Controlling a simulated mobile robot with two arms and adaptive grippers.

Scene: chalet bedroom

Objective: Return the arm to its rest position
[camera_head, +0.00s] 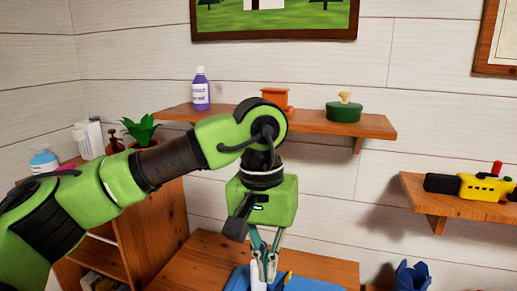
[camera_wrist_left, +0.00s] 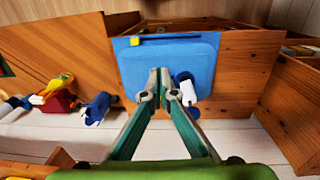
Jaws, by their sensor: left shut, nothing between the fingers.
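My left arm comes in from the left, and my left gripper (camera_head: 268,262) hangs downward from it above a wooden surface (camera_head: 200,265). The gripper also shows in the left wrist view (camera_wrist_left: 159,80), where its fingertips meet, shut and empty. Beyond or below the fingertips lies a flat blue object (camera_wrist_left: 195,50) with rounded corners. A small white and blue item (camera_wrist_left: 188,92) shows just right of the fingertips in that view. I cannot tell how far the fingertips are from these things. My right gripper is in neither view.
A wall shelf (camera_head: 375,125) behind the arm holds a purple bottle (camera_head: 201,92), an orange object and a green pot (camera_head: 343,112). A lower right shelf (camera_head: 460,208) holds a yellow and black toy (camera_head: 480,187). A potted plant (camera_head: 140,130) stands behind the arm at left.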

